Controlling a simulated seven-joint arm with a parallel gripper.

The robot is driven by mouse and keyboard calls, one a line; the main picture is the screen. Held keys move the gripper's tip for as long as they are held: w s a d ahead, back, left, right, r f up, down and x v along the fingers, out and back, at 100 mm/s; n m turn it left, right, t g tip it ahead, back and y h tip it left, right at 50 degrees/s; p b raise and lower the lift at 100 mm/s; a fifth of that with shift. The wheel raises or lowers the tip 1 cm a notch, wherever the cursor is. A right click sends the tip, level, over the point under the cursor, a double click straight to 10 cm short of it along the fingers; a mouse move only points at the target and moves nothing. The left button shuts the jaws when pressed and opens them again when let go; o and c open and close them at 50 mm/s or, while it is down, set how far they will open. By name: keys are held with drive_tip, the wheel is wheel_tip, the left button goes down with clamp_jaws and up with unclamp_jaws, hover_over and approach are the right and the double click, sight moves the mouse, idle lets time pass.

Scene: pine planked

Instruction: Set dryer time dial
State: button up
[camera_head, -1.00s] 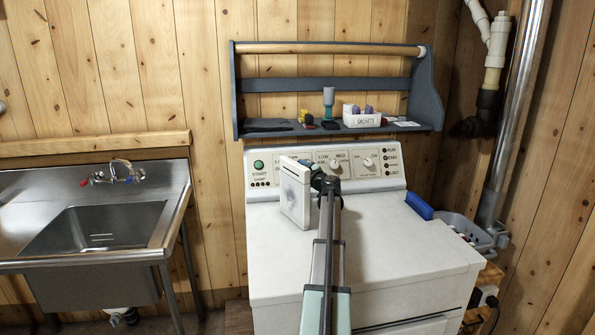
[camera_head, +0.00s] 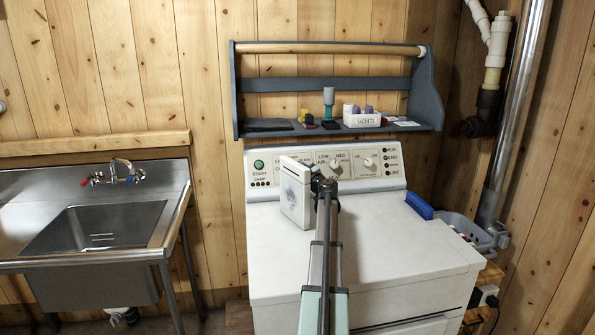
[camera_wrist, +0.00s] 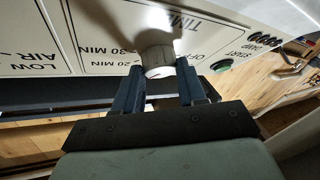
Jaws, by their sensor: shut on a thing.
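The dryer (camera_head: 375,240) stands at the middle, with its control panel along the back. The time dial (camera_wrist: 158,70) is a pale round knob with a small dark mark on its face. It shows upside down in the wrist view, beside the printing TIME, OFF, 20 MIN and 30 MIN. My gripper (camera_wrist: 160,78) has one dark finger on each side of this dial and is shut on it. The exact dial setting is too small to read.
Two other dials, the middle knob (camera_head: 336,167) and the right knob (camera_head: 367,163), sit right of my gripper. The green start button (camera_head: 259,164) is at its left. A blue shelf (camera_head: 320,85) hangs above. A blue brush (camera_head: 419,205) lies at the dryer's right edge.

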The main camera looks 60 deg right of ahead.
drive_tip(key=o, duration=1.1)
drive_tip(key=shift+c, duration=0.2)
drive_tip(key=v, duration=1.3)
drive_tip(key=shift+s+a, duration=0.25)
drive_tip(key=shift+s, duration=0.1)
drive_tip(key=shift+r, duration=0.15)
